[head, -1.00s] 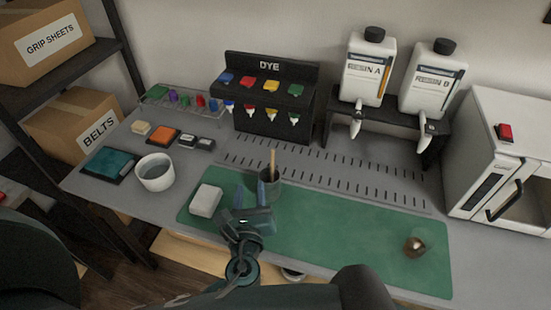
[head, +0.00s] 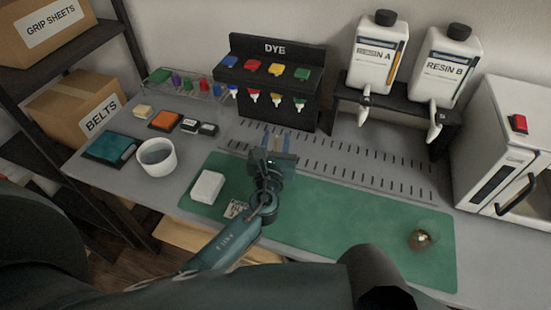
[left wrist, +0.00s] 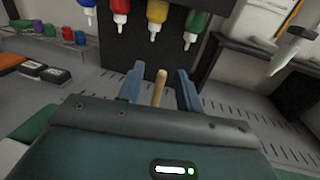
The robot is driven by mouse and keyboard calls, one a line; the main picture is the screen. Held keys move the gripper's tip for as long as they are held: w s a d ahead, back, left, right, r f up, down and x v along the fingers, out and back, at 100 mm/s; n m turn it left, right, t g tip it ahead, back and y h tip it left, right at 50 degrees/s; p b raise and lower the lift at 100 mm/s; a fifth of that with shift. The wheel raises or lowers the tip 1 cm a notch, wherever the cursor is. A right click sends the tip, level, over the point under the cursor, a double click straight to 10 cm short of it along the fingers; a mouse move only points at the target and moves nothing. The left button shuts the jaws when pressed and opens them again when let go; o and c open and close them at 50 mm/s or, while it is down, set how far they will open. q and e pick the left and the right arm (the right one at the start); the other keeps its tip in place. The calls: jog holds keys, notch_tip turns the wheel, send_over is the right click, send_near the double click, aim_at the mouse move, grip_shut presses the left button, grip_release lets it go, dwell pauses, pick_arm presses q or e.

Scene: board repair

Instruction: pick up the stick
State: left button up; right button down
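The stick (left wrist: 159,88) is a thin, light wooden rod, upright with a slight tilt in the left wrist view. My left gripper (left wrist: 160,82) is open, with its two blue fingers on either side of the stick and a gap showing on both sides. In the head view my left gripper (head: 277,142) is over the far edge of the green mat, in front of the dye rack. It hides the stick there, and the dark cup that held the stick is hidden as well. My right gripper is not in view.
The dye rack (head: 270,85) stands just beyond the gripper, its coloured nozzles hanging down. A white block (head: 208,186) and a small printed tag (head: 236,209) lie on the green mat (head: 340,225). A grey-white bowl (head: 157,158) stands left. Resin bottles (head: 376,55) stand back right.

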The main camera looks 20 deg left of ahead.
pick_arm(q)
jog(key=shift+w+a, duration=0.15)
jog(key=shift+w, duration=0.95)
grip_shut()
